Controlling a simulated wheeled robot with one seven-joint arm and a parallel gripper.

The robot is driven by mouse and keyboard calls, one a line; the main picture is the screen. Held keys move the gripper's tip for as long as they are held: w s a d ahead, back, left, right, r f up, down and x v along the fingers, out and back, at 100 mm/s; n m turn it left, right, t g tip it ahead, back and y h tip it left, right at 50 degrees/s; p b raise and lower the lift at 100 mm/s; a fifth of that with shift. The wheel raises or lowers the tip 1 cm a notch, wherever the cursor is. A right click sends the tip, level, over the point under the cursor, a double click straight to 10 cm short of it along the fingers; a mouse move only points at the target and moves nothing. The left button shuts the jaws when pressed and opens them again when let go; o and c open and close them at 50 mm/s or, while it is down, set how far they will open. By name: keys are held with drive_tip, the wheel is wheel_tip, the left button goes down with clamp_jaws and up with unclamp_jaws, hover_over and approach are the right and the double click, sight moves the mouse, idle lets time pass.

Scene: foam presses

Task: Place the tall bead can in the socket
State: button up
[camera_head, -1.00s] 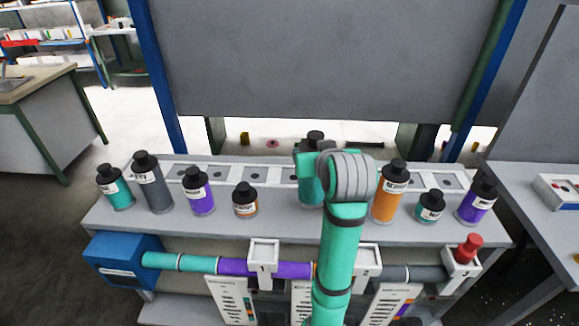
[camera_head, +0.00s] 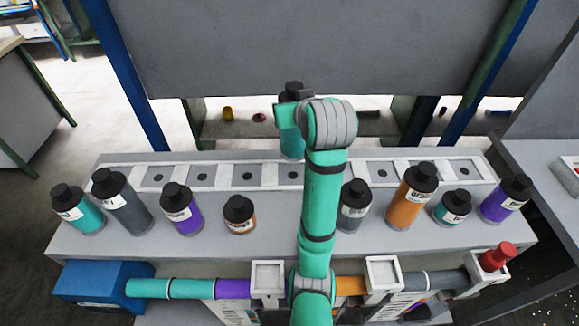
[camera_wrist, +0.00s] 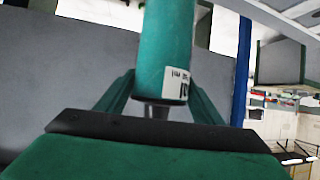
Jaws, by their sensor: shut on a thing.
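My gripper (camera_wrist: 163,88) is shut on a tall teal can (camera_wrist: 165,45) with a white label, seen close up in the wrist view. In the head view the held can (camera_head: 291,143), with a black cap, is upright above the back of the bench, partly covered by my wrist. A row of square sockets with dark centre holes runs along the back strip; bare ones show left of my arm (camera_head: 248,176) and right of it (camera_head: 381,173). The can is apart from them. Which socket the task means is not clear.
In front of the row stand a short teal can (camera_head: 78,210), a tall grey can (camera_head: 122,202), a purple can (camera_head: 181,208), a small orange can (camera_head: 239,215), a grey can (camera_head: 353,206) and several more at right. A grey panel (camera_head: 300,45) rises behind.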

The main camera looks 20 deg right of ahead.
sight(293, 136)
drive_tip(key=shift+w+f, duration=0.2)
drive_tip(key=shift+f, duration=4.8)
drive_tip(key=o, duration=1.7)
drive_tip(key=shift+f, duration=0.15)
drive_tip(key=shift+o, duration=0.2)
drive_tip(key=v, duration=1.2)
